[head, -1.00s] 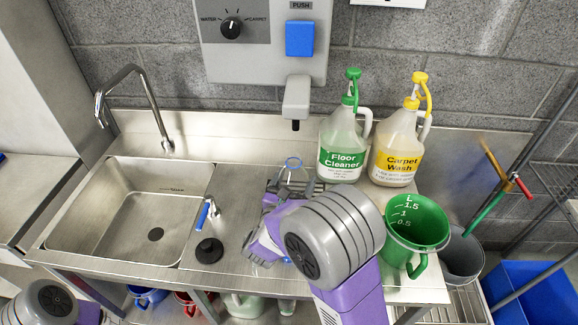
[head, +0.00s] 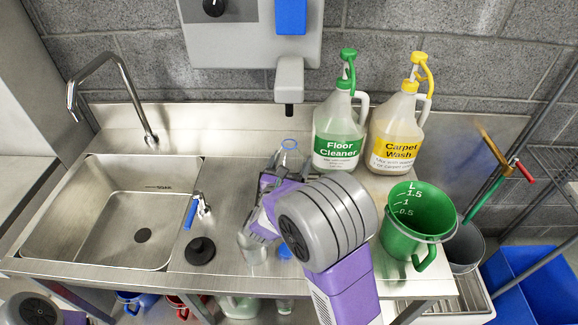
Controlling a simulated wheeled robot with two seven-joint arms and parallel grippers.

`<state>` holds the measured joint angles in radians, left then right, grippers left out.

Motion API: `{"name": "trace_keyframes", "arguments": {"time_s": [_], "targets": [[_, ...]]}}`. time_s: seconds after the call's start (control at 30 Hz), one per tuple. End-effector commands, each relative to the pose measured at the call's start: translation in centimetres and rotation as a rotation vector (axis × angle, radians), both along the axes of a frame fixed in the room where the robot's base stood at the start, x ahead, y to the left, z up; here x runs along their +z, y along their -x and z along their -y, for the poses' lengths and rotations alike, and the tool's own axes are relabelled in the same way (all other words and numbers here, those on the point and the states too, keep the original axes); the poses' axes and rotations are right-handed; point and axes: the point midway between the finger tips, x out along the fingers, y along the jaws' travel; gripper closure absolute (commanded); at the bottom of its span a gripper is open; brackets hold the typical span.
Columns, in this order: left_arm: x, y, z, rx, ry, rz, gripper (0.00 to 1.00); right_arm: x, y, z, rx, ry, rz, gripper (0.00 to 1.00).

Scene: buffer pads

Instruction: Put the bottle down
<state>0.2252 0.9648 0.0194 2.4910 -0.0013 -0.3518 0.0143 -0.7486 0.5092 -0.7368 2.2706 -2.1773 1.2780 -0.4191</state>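A clear bottle (head: 289,157) with a blue ring at its mouth is upright on the steel counter, below and in front of the wall dispenser nozzle. My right gripper (head: 272,180) is close against the bottle's left front side. My purple and grey wrist hides much of the fingers and the bottle's lower part, so I cannot tell whether the fingers are closed on it. A clear object (head: 252,250) and a small blue cap-like piece (head: 285,253) show on the counter below my wrist. My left gripper is out of view; only part of my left arm shows at the bottom left.
The dispenser (head: 289,80) hangs above. Floor Cleaner (head: 338,140) and Carpet Wash (head: 398,135) jugs stand behind right. A green measuring jug (head: 415,225) stands right.

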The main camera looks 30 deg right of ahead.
Motion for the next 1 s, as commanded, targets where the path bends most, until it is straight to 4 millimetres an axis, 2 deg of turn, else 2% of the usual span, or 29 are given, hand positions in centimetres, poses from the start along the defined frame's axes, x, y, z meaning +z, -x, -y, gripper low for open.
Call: {"name": "trace_keyframes", "arguments": {"time_s": [0.27, 0.3, 0.4, 0.7, 0.83, 1.0], "targets": [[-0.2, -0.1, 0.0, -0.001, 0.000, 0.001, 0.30, -0.4, 0.0, 0.0, 0.000, 0.000, 0.000, 0.53], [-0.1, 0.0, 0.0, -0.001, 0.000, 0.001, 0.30, -0.3, 0.0, 0.0, 0.001, -0.001, 0.001, 0.13], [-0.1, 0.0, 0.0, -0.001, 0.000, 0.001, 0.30, -0.2, 0.0, 0.0, 0.001, -0.001, 0.001, 0.00], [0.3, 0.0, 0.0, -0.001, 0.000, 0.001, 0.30, 0.3, 0.0, 0.0, 0.001, 0.000, 0.001, 0.00], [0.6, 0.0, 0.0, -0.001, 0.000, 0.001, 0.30, 0.2, 1.1, -1.5, 0.004, -0.001, -0.001, 0.00], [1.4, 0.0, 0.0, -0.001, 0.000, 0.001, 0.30, 0.3, 3.7, -4.3, 0.007, 0.001, -0.002, 0.00]]}}
